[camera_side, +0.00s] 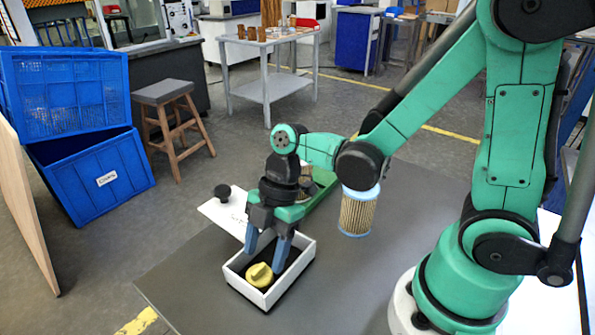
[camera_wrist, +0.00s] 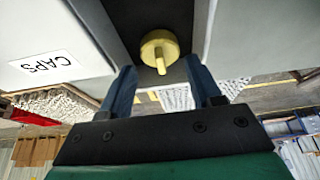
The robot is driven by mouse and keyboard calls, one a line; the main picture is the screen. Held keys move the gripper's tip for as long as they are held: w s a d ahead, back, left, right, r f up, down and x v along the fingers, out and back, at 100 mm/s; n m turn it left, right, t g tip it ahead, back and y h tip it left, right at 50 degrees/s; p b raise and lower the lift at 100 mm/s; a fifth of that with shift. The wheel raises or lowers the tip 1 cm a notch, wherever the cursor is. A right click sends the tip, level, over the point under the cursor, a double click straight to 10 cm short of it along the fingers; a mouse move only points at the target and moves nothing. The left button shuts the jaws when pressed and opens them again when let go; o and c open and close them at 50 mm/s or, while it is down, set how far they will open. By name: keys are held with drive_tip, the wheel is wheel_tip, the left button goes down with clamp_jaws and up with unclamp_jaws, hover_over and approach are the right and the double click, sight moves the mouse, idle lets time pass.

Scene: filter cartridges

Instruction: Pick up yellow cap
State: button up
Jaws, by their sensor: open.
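The yellow cap (camera_side: 261,275) is round with a raised grip bar. It lies in a small white box (camera_side: 236,281) on the grey table, near the box's front end. My gripper (camera_side: 266,256) is above the cap, pointing down, with its blue fingers apart and reaching into the box. In the wrist view the cap (camera_wrist: 158,50) shows beyond and between the two open fingertips (camera_wrist: 160,68), with nothing held. I cannot tell whether either finger touches the cap.
A pleated filter cartridge (camera_side: 357,213) with pale blue ends stands right of the box. Grey table (camera_side: 200,275) is clear at left.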

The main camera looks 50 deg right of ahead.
drive_tip(key=shift+x, duration=1.1)
drive_tip(key=shift+c, duration=0.2)
drive_tip(key=c, duration=0.6)
drive_tip(key=shift+o, duration=0.2)
drive_tip(key=shift+r, duration=0.15)
